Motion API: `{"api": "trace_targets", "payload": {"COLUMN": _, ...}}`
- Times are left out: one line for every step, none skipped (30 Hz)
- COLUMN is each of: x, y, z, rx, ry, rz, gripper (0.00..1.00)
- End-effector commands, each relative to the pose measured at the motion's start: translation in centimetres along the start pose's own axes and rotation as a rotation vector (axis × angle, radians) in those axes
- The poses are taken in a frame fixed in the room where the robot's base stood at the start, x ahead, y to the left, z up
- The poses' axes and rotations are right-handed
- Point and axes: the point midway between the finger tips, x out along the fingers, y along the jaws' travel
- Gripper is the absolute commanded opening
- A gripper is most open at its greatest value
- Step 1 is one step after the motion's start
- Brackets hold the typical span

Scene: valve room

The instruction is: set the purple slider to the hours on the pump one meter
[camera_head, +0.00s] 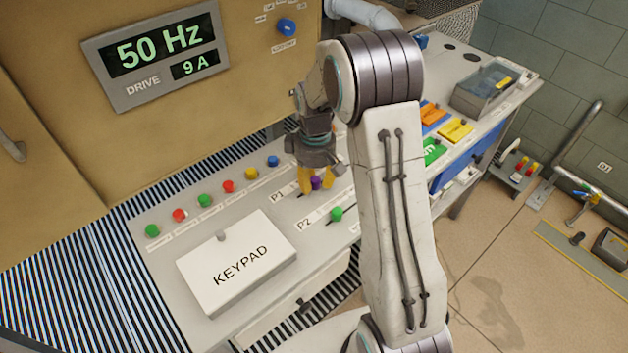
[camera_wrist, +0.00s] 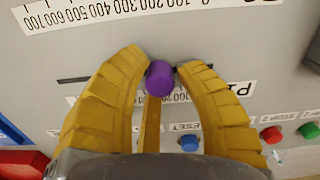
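The purple slider knob (camera_head: 316,183) sits on the panel beside the P1 label (camera_head: 283,191). It shows close up in the wrist view (camera_wrist: 159,79), in a dark slot with a number scale partly hidden behind my fingers. My gripper (camera_head: 317,178) points down at it. In the wrist view its yellow fingers (camera_wrist: 163,66) stand on both sides of the knob, with their tips close against it. No pump one meter with hours can be made out in either view. The slider's exact reading is hidden.
A green slider knob (camera_head: 336,214) sits nearby by the P2 label. Several coloured buttons (camera_head: 204,200) line the panel, with a keypad cover (camera_head: 238,262) in front. A drive display (camera_head: 157,51) reads 50 Hz and 9 A. Coloured items and a clear box (camera_head: 488,88) stand at right.

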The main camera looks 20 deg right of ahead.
Motion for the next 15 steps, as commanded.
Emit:
{"api": "trace_targets", "payload": {"x": -0.01, "y": -0.01, "z": -0.01, "rx": 0.0, "ry": 0.0, "rz": 0.0, "gripper": 0.36}}
{"api": "trace_targets", "payload": {"x": -0.02, "y": -0.01, "z": -0.02, "rx": 0.0, "ry": 0.0, "rz": 0.0, "gripper": 0.39}}
{"api": "trace_targets", "payload": {"x": -0.04, "y": -0.01, "z": -0.02, "rx": 0.0, "ry": 0.001, "rz": 0.0, "gripper": 0.42}}
{"api": "trace_targets", "payload": {"x": -0.04, "y": -0.01, "z": -0.02, "rx": 0.0, "ry": 0.001, "rz": 0.0, "gripper": 0.45}}
{"api": "trace_targets", "payload": {"x": -0.05, "y": -0.01, "z": -0.03, "rx": 0.0, "ry": 0.001, "rz": 0.001, "gripper": 0.48}}
{"api": "trace_targets", "payload": {"x": -0.06, "y": 0.0, "z": -0.03, "rx": 0.0, "ry": 0.001, "rz": 0.001, "gripper": 0.49}}
{"api": "trace_targets", "payload": {"x": -0.07, "y": 0.0, "z": -0.03, "rx": 0.0, "ry": 0.001, "rz": 0.001, "gripper": 0.49}}
{"api": "trace_targets", "payload": {"x": -0.07, "y": 0.0, "z": -0.03, "rx": 0.0, "ry": 0.001, "rz": 0.001, "gripper": 0.49}}
{"api": "trace_targets", "payload": {"x": -0.08, "y": 0.0, "z": -0.03, "rx": 0.0, "ry": 0.001, "rz": 0.001, "gripper": 0.49}}
{"api": "trace_targets", "payload": {"x": -0.08, "y": 0.0, "z": -0.04, "rx": 0.0, "ry": 0.001, "rz": 0.001, "gripper": 0.49}}
{"api": "trace_targets", "payload": {"x": -0.09, "y": 0.0, "z": -0.04, "rx": 0.0, "ry": 0.001, "rz": 0.001, "gripper": 0.49}}
{"api": "trace_targets", "payload": {"x": -0.1, "y": 0.0, "z": -0.04, "rx": 0.0, "ry": 0.001, "rz": 0.001, "gripper": 0.49}}
{"api": "trace_targets", "payload": {"x": -0.14, "y": 0.01, "z": -0.05, "rx": 0.0, "ry": 0.002, "rz": 0.001, "gripper": 0.49}}
{"api": "trace_targets", "payload": {"x": -0.22, "y": 0.01, "z": -0.06, "rx": 0.0, "ry": 0.002, "rz": 0.001, "gripper": 0.49}}
{"api": "trace_targets", "payload": {"x": -0.38, "y": 0.03, "z": -0.08, "rx": 0.0, "ry": 0.003, "rz": 0.002, "gripper": 0.49}}
